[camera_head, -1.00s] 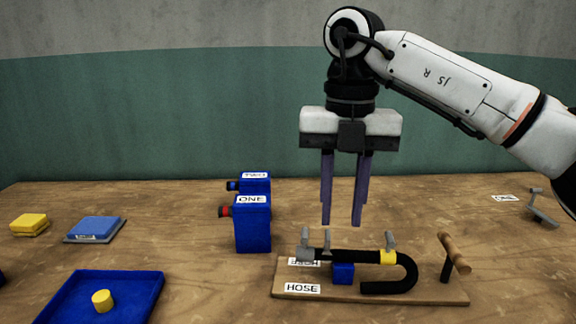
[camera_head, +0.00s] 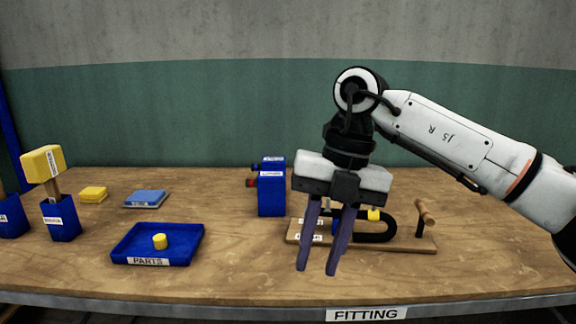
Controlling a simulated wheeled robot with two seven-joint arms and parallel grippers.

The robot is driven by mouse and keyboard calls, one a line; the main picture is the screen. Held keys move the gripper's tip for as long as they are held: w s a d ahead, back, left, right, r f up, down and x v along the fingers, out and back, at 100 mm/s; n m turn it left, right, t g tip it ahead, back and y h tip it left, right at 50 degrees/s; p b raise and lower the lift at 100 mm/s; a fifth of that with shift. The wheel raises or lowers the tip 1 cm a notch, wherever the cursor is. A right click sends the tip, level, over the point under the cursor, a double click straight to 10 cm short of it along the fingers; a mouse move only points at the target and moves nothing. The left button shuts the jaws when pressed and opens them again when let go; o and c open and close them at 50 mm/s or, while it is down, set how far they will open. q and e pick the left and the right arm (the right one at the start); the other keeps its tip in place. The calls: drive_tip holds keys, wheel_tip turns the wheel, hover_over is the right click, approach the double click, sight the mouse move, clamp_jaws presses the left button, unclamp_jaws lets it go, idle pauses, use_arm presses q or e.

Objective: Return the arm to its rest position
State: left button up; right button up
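My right gripper (camera_head: 318,270) hangs from the white arm that comes in from the right. Its two dark purple fingers point down, tilted a little, with a gap between them and nothing seen held. The fingers overlap the wooden hose board (camera_head: 412,243) in the picture and hide its left part. The board carries a black bent hose (camera_head: 376,238) with a yellow band (camera_head: 374,215), and a wooden-handled lever (camera_head: 425,213) at its right. My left gripper is not in view.
Two blue boxes (camera_head: 271,196) stand behind and left of the gripper. A blue PARTS tray (camera_head: 186,247) holds a yellow cylinder (camera_head: 160,241). A yellow-headed mallet (camera_head: 43,164) stands in a blue holder (camera_head: 60,220) at the left. The table's front edge carries a FITTING label (camera_head: 366,314).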

drive_tip(key=s+a+g+y, duration=0.2)
drive_tip(key=s+a+y, duration=0.3)
drive_tip(key=a+y, duration=0.35)
drive_tip(key=s+a+g+y, duration=0.2)
drive_tip(key=s+a+y, duration=0.3)
drive_tip(key=a+y, duration=0.4)
drive_tip(key=w+d+f+m+t, duration=0.3)
drive_tip(key=w+m+t, duration=0.1)
drive_tip(key=m+t, duration=0.5)
drive_tip(key=w+d+f+m+t, duration=0.3)
drive_tip(key=w+d+m+t, duration=0.15)
drive_tip(key=m+t, duration=0.5)
drive_tip(key=d+f+m+t+h, duration=0.2)
drive_tip(key=d+f+m+h, duration=0.35)
drive_tip(key=f, duration=0.25)
drive_tip(key=d+f+m+t+h, duration=0.1)
drive_tip(key=d+f+m+h, duration=0.4)
drive_tip(key=f, duration=0.3)
drive_tip(key=s+d+f+m+g+h, duration=0.2)
drive_tip(key=s+d+f+g+h, duration=0.1)
drive_tip(key=s+f, duration=0.6)
drive_tip(key=s+d+f+m+g+h+p, duration=0.1)
drive_tip(key=s+d+f+m+g+h, duration=0.1)
drive_tip(key=s+d+f, duration=0.5)
drive_tip(key=s+f+g+h, duration=0.1)
drive_tip(key=s+f+g, duration=0.1)
drive_tip(key=s+f, duration=0.1)
drive_tip(key=shift+s+d+f+m+g+h, duration=0.25)
drive_tip(key=shift+s+f+m+g+h, duration=0.1)
drive_tip(key=shift+f, duration=0.4)
